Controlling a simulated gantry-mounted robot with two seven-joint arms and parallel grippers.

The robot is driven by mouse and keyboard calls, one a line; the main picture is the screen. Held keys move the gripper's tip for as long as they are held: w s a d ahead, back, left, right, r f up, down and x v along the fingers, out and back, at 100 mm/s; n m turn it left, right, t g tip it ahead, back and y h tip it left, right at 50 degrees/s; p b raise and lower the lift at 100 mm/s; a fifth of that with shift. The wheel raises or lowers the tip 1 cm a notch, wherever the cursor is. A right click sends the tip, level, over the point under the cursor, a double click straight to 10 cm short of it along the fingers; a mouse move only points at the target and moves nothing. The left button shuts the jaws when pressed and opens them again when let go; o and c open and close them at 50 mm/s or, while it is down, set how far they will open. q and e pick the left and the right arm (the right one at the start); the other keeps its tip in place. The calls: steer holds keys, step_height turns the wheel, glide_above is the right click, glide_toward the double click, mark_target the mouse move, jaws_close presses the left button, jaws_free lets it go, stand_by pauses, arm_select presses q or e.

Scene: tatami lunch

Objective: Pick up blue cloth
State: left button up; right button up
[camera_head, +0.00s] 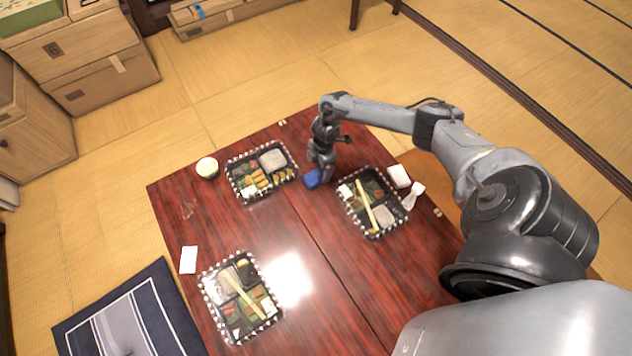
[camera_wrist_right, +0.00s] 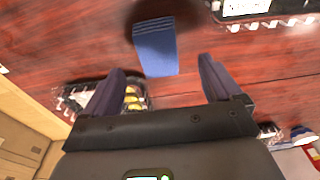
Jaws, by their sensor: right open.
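The blue cloth (camera_head: 313,179) is a small folded piece lying on the red-brown table (camera_head: 300,225) between two bento trays. In the right wrist view the blue cloth (camera_wrist_right: 155,47) lies flat just beyond and between the two fingertips. My right gripper (camera_head: 319,172) is over the table right by the cloth and partly hides it in the head view. In the right wrist view my right gripper (camera_wrist_right: 162,72) has its fingers spread wide with nothing between them. My left gripper is in neither view.
Bento trays stand close by: one (camera_head: 232,183) left of the cloth, one (camera_head: 350,206) right of it, another (camera_head: 207,290) at the front left. A small bowl (camera_head: 207,168) and white napkins (camera_head: 188,260) also lie on the table. The table's middle is clear.

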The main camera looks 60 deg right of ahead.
mark_target(316, 176)
steer(key=shift+a+f, duration=0.1)
steer(key=shift+f, duration=0.4)
steer(key=shift+w+f+b, duration=0.25)
steer(key=shift+f+b, duration=0.35)
steer(key=shift+b, duration=0.05)
steer(key=f+b, duration=0.3)
steer(key=f, duration=0.1)
steer(key=shift+a, duration=0.35)
steer(key=shift+w+r, duration=0.1)
steer(key=shift+f, duration=0.3)
steer(key=c, duration=1)
steer(key=shift+r, duration=0.15)
steer(key=shift+c, duration=0.2)
